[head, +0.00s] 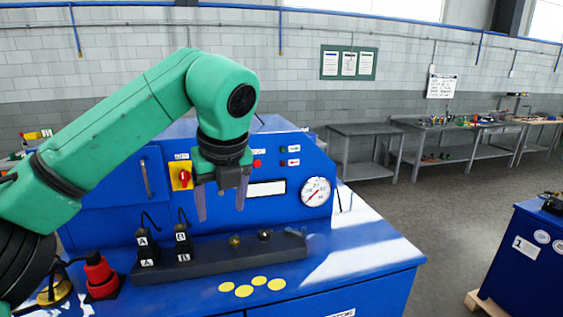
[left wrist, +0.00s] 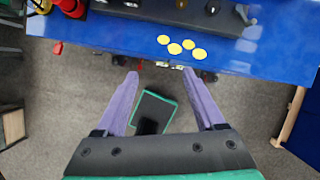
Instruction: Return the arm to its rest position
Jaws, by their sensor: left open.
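My left arm is green and comes in from the left in the head view. My left gripper (head: 221,200) hangs from it, fingers pointing down, in front of the blue machine's panel (head: 266,188). Its two purple fingers are apart with nothing between them. In the left wrist view the open gripper (left wrist: 160,75) shows over grey floor, with the blue bench top (left wrist: 225,62) beyond the fingertips. My right gripper is not in view.
A dark rail (head: 225,257) on the bench carries black plugs marked A and B (head: 183,243) and small knobs. Yellow discs (head: 244,290) lie in front of it. A red-capped part (head: 101,277) stands at left. A second blue cabinet (head: 527,255) stands at right, across open floor.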

